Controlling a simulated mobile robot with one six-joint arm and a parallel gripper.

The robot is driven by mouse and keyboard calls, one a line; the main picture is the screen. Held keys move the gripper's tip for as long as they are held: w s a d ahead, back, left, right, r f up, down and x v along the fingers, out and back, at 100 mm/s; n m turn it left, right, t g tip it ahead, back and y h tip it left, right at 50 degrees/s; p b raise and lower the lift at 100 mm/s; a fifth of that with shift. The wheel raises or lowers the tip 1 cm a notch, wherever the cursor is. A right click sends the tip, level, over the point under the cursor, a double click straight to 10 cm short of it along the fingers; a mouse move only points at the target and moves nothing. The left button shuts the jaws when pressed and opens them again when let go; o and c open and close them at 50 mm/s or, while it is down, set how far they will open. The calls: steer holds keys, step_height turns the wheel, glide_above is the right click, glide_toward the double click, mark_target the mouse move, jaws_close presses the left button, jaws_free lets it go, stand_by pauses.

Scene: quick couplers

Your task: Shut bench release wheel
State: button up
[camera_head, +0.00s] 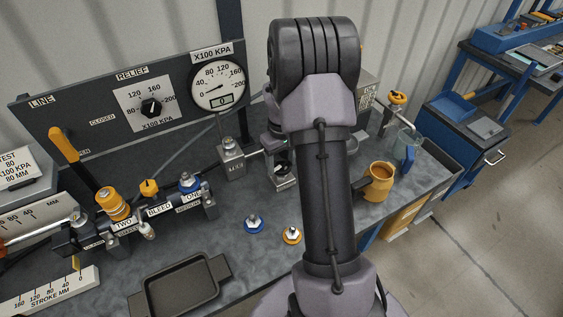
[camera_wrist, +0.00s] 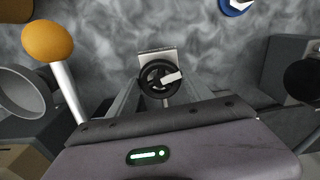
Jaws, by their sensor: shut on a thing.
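The release wheel is a small black spoked handwheel (camera_wrist: 153,74) with a pale tab across it, mounted at a grey metal block. In the wrist view it sits between the two fingers of my gripper (camera_wrist: 161,88), which are shut on it from both sides. In the head view my gripper (camera_head: 282,168) reaches down to the bench just right of the block marked M.31 (camera_head: 232,158). There my arm and gripper hide most of the wheel, and I cannot tell how far it is turned.
A round gauge (camera_head: 218,83) and relief dial (camera_head: 151,107) are on the panel behind. A coupler manifold (camera_head: 155,211) and black tray (camera_head: 180,284) are left. An orange mug (camera_head: 378,182) stands right.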

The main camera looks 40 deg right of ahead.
mark_target(281, 165)
steer(key=m, duration=0.5)
steer(key=shift+m+b, duration=0.3)
steer(key=m+b, duration=0.1)
steer(key=m, duration=0.4)
steer(key=m+b, duration=0.1)
steer(key=m, duration=0.4)
steer(key=shift+m, duration=0.4)
steer(key=shift+w+m+b, duration=0.1)
steer(key=shift+m+b, duration=0.75)
steer(key=shift+m, duration=1.45)
steer(key=o, duration=1.4)
step_height(281, 165, up, 18)
steer(key=p, duration=0.6)
steer(key=shift+f, duration=0.25)
